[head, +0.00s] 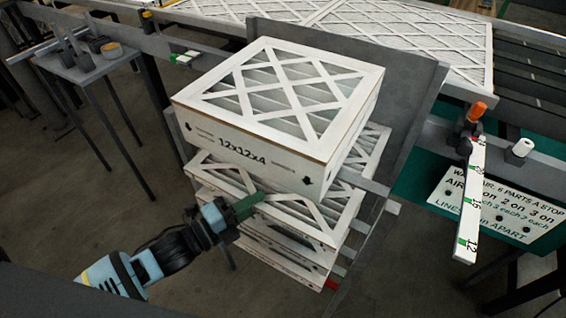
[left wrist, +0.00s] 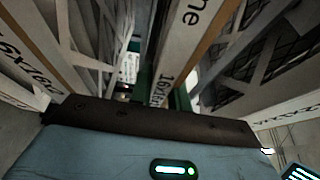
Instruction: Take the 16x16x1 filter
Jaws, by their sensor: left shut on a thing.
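My left gripper (head: 250,203) reaches in from the lower left, its green fingers at the near edge of a stack of filters. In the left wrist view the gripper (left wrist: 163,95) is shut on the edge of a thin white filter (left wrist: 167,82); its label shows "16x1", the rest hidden. In the head view the upper thin filter of the stack (head: 320,218) lies under a thick 12x12x4 filter (head: 255,153). I cannot tell from the head view exactly which layer the fingers hold. My right gripper is not in view.
More thin filters (head: 290,258) lie lower in the stack, on a rack with a grey back plate (head: 415,85). A small table (head: 85,65) stands at the left. A white marked ruler (head: 470,205) and a sign (head: 500,210) are at the right. Open floor lies at the left.

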